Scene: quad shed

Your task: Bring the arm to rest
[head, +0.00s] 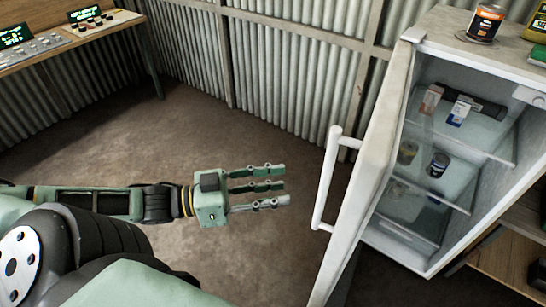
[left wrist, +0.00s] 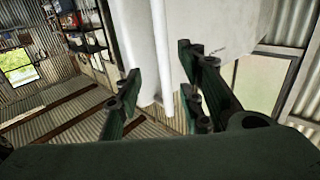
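My left arm comes in from the left in the head view. Its green gripper (head: 284,184) has its fingers stretched out to the right, parallel and spaced apart, with nothing between them. In the left wrist view the gripper (left wrist: 161,78) shows its fingers spread wide and empty. The fingertips are a little left of the white fridge door's handle (head: 325,180) and apart from it. My right gripper is not in view.
The fridge door (head: 372,165) stands open, showing small boxes and cans on the shelves. A can (head: 485,22) stands on top of the fridge (head: 440,28). A bench with control panels (head: 75,40) is at upper left. The floor (head: 190,130) between is clear.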

